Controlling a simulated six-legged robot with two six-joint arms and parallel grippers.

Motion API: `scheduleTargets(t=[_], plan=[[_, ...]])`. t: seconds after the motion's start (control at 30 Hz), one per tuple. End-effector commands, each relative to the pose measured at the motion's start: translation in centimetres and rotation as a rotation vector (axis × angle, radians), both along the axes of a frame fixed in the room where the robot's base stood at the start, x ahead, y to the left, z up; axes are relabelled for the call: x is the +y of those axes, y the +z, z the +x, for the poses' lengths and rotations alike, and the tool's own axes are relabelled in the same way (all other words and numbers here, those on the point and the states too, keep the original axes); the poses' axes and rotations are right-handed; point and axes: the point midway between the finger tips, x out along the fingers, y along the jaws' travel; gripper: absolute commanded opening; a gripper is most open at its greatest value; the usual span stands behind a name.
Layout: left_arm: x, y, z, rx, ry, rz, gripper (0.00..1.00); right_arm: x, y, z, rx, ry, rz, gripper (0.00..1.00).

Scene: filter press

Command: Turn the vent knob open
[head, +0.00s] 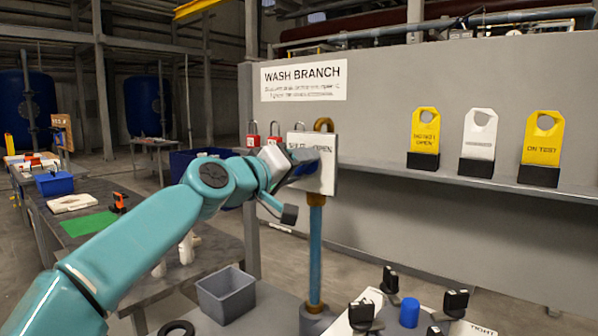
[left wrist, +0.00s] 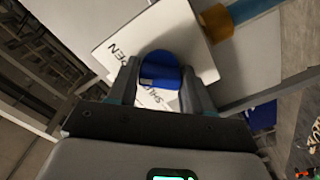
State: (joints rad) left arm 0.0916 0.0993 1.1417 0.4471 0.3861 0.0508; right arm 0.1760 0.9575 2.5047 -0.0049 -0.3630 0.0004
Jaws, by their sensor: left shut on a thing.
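The vent knob (left wrist: 160,68) is blue and round and sits in front of a white plate with lettering. In the left wrist view the plate (left wrist: 110,50) shows "OPEN" at left and part of "SHUT" below the knob. My left gripper (left wrist: 160,85) has one finger on each side of the knob and is shut on it. In the head view my left gripper (head: 303,163) reaches the white plate (head: 328,180) and largely hides the knob. The plate stands at a blue pipe (head: 315,250) with a brass bend (head: 323,125) on top. My right gripper is not in view.
A grey panel carries the "WASH BRANCH" sign (head: 303,80). Red padlocks (head: 252,139) hang left of the plate. A shelf (head: 395,170) at right holds two yellow tags and one white tag. A grey bin (head: 225,294) and black clamp-like pieces (head: 455,302) stand below.

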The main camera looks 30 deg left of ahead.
Motion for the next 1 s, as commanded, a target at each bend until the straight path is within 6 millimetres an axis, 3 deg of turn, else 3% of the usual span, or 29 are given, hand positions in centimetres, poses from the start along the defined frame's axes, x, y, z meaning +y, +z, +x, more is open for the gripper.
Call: scheduleTargets(t=[0.03, 0.67, 0.7, 0.73, 1.0], plan=[[-0.25, -0.76, 0.16, 0.016, -0.009, 0.014, 0.19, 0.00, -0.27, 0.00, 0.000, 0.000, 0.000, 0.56], [-0.23, -0.73, 0.19, 0.013, -0.010, 0.056, 0.19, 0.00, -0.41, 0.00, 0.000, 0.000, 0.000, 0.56], [-0.22, -0.72, 0.19, 0.012, -0.009, 0.056, 0.63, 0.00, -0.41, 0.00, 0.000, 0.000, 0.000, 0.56], [-0.21, -0.69, 0.18, 0.012, -0.008, 0.055, 0.72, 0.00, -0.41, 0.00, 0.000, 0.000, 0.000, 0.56], [-0.12, -0.36, 0.05, 0.005, -0.005, 0.053, 0.72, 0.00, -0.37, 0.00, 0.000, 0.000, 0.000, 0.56]])
